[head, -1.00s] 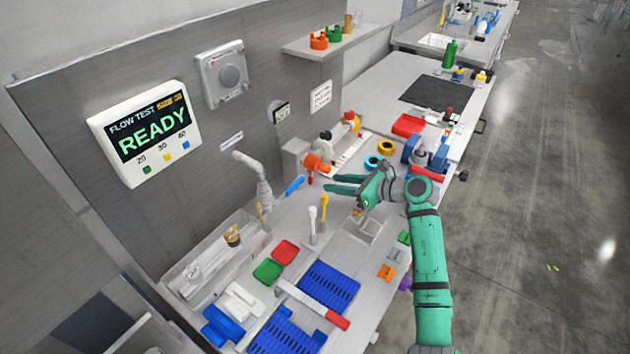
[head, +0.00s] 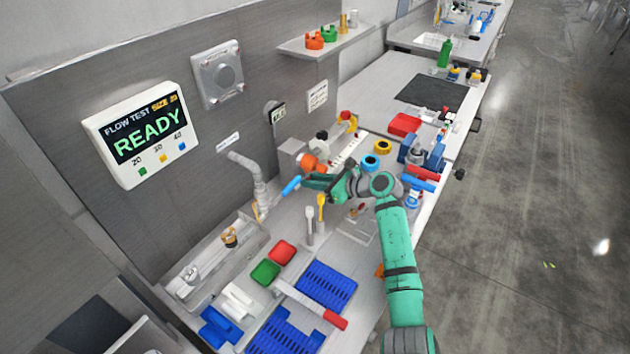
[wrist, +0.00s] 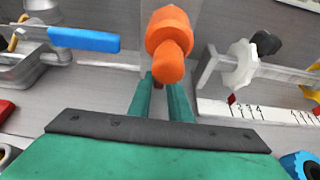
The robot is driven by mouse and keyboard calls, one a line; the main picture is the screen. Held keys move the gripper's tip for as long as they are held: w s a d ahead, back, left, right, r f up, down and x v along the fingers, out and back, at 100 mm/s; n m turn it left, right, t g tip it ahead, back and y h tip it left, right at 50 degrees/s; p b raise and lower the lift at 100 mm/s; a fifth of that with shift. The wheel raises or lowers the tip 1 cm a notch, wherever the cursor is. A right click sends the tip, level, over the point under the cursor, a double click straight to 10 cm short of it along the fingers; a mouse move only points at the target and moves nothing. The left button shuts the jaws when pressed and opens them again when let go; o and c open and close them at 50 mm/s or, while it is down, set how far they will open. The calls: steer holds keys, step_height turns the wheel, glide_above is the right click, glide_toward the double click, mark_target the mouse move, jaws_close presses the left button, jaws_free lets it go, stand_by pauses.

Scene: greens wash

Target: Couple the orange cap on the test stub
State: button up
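An orange cap (head: 308,163) sits at the front of a grey block by the back wall. In the wrist view the orange cap (wrist: 168,40) is in the upper middle, its narrow end toward the camera. A stub is not clearly visible; the cap may hide it. My gripper (head: 308,181) is just in front of and below the cap in the head view. In the wrist view its two green fingers (wrist: 161,82) stand apart, tips at the cap's lower end. A small dark red bit shows between them. I cannot tell whether they touch the cap.
A blue-handled lever (head: 291,186) is just left of the fingers. A white handwheel (wrist: 241,64) and a scale strip (wrist: 258,110) are to the right. A faucet (head: 256,175) stands farther left. The wall display (head: 143,134) reads READY. Orange caps (head: 314,40) are on the shelf.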

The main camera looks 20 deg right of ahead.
jaws_close()
steer(key=shift+s+d+r+g+h, duration=0.2)
steer(key=shift+g+h, duration=0.2)
steer(key=shift+g, duration=0.15)
steer(key=shift+s+d+r+g+h, duration=0.1)
steer(key=shift+s+d+g+h, duration=0.1)
steer(key=shift+g+h, duration=0.3)
steer(key=o, duration=0.5)
jaws_free()
steer(key=shift+a, duration=0.1)
steer(key=v, duration=1)
steer(key=shift+s+r, duration=0.15)
steer(key=shift+r, duration=0.1)
